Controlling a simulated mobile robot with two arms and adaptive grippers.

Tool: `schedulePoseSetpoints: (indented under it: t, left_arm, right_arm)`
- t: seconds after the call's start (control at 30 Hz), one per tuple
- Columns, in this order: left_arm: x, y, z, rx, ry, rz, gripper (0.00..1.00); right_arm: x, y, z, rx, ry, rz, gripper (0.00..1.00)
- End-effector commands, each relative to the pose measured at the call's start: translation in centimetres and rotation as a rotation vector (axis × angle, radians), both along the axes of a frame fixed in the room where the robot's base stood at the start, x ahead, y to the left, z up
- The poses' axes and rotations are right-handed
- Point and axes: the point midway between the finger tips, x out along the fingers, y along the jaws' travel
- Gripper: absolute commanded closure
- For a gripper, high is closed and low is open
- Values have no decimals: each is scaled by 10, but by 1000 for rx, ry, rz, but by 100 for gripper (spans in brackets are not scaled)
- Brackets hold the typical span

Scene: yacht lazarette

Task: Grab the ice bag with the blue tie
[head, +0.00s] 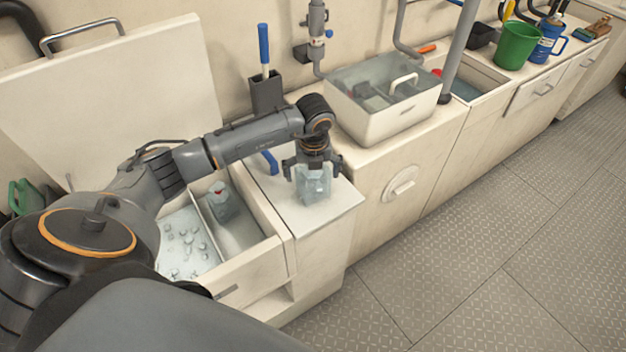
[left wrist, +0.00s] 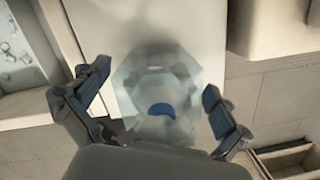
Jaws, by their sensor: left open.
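The clear, pale ice bag (head: 314,186) stands on the white counter top beside the open ice chest. In the left wrist view the bag (left wrist: 148,72) shows its blue tie (left wrist: 162,110) facing the camera. My left gripper (head: 312,172) is over the bag, pointing down. Its two fingers are spread on either side of the bag, with gaps visible in the left wrist view, so it is open. My right gripper is not in view.
A second bag with a red tie (head: 221,203) sits inside the open chest, near loose ice (head: 185,243). A blue lever (head: 270,161) is behind the gripper. A lidded clear-topped box (head: 382,124) stands to the right. The floor at right is clear.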

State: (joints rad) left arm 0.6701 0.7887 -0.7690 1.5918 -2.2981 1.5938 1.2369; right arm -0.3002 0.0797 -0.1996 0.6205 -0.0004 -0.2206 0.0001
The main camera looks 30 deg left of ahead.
Motion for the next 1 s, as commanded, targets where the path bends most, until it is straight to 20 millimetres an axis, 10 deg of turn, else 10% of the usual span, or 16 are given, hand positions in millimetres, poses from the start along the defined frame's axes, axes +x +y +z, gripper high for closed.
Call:
schedulePoseSetpoints:
  t: [0.2,0.5,1.0]
  left_arm:
    - [0,0,-1,0,0,0,4]
    - [0,0,-1,-1,1,-1,63]
    - [0,-1,7,-2,0,-1,63]
  right_arm:
    - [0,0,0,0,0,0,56]
    - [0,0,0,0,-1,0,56]
    - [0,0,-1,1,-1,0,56]
